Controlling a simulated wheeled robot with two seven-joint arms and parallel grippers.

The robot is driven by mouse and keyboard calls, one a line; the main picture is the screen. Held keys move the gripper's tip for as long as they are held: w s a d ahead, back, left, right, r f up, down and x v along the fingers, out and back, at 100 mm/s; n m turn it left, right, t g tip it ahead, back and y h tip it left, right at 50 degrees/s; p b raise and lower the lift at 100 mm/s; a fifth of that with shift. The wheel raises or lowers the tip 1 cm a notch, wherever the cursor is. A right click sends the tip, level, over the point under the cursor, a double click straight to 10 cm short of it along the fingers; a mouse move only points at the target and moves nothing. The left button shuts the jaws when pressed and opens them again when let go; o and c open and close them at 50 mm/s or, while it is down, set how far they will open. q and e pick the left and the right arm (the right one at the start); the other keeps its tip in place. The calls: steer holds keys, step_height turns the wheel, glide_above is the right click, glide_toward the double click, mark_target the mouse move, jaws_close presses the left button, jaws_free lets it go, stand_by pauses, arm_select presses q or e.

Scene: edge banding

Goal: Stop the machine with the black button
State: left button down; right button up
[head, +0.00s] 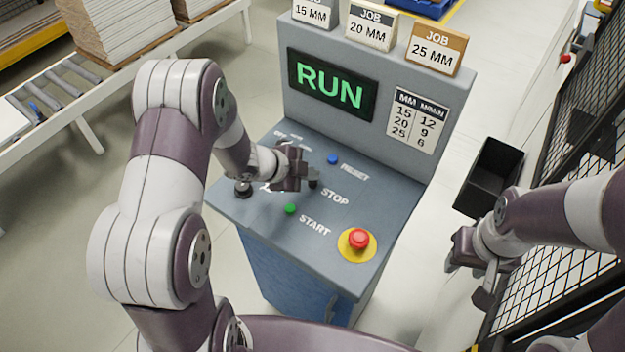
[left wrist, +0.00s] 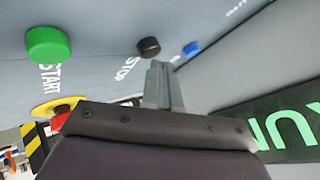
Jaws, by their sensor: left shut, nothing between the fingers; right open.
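The control console (head: 245,200) has a screen (head: 333,84) reading RUN in green. The black button (left wrist: 149,46) beside the STOP label is clear in the left wrist view; in the head view my left gripper (head: 308,181) largely covers it. That gripper is shut and empty, just above the panel. In the left wrist view its fingertips (left wrist: 160,66) are close to the black button, with a small gap in the picture; whether they touch it I cannot tell. My right gripper (head: 468,282) is open and empty, right of the console.
On the panel are a green START button (head: 291,208), a blue RESET button (head: 333,159), a red mushroom button (head: 358,238) on a yellow disc and a black knob (head: 243,188). A black bin (head: 489,178) and a mesh fence (head: 585,130) stand right of the console.

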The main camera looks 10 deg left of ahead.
mark_target(309, 183)
arm_select(q)
steer(key=shift+f+b, duration=0.35)
steer(key=shift+f, duration=0.1)
stand_by(0.4)
steer(key=shift+r, duration=0.15)
steer(key=shift+r+p, duration=0.75)
steer(key=shift+p, duration=0.2)
steer(key=shift+r, duration=0.1)
step_height(309, 183, up, 5)
steer(key=p, duration=0.5)
stand_by(0.4)
